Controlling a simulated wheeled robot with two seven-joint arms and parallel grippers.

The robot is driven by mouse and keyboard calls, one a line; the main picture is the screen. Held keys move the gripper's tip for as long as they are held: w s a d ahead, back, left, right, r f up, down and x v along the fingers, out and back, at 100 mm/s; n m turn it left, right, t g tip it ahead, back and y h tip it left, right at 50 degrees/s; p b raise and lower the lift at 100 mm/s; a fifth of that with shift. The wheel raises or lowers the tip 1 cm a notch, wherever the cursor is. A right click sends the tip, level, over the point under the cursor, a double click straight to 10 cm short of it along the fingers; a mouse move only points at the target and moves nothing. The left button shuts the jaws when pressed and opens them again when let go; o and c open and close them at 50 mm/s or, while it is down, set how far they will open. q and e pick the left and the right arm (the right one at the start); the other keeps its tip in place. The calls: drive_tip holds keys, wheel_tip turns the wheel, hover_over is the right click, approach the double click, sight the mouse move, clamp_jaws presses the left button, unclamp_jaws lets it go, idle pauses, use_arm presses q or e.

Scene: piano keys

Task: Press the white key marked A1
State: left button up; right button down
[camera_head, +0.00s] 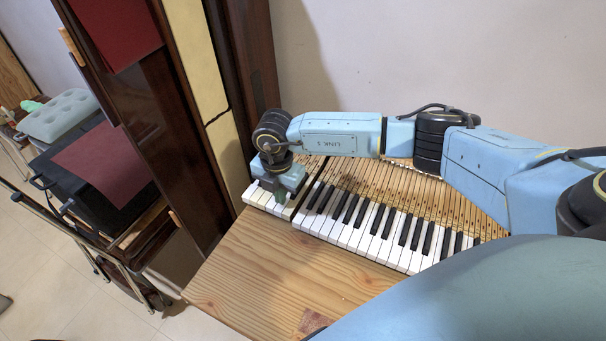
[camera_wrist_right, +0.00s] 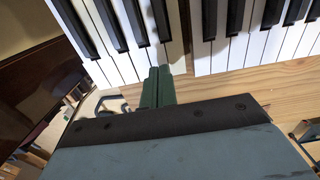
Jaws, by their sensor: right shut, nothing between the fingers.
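The white keys (camera_head: 375,240) form a row with black keys between them, along the front of a wooden keyboard. A short group of white keys (camera_head: 259,198) lies at the far left end, parted by a dark gap from the longer group. No A1 mark is readable on any key. My right gripper (camera_head: 281,200) points down over the front of the short group. In the right wrist view its green fingers (camera_wrist_right: 158,72) are shut together and empty, at the front ends of white keys (camera_wrist_right: 158,57) just left of the gap. Contact cannot be told. My left gripper is out of view.
A bare wooden surface (camera_head: 270,260) lies in front of the keys. A tall dark wooden cabinet (camera_head: 160,130) stands close on the left. A wall (camera_head: 350,50) rises behind. My right arm crosses above the keyboard and hides part of it.

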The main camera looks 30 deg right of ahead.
drive_tip(key=shift+f+b, duration=0.65)
drive_tip(key=shift+f, duration=0.45)
drive_tip(key=shift+r, duration=0.15)
wheel_tip(320, 180, up, 9)
drive_tip(key=p, duration=0.8)
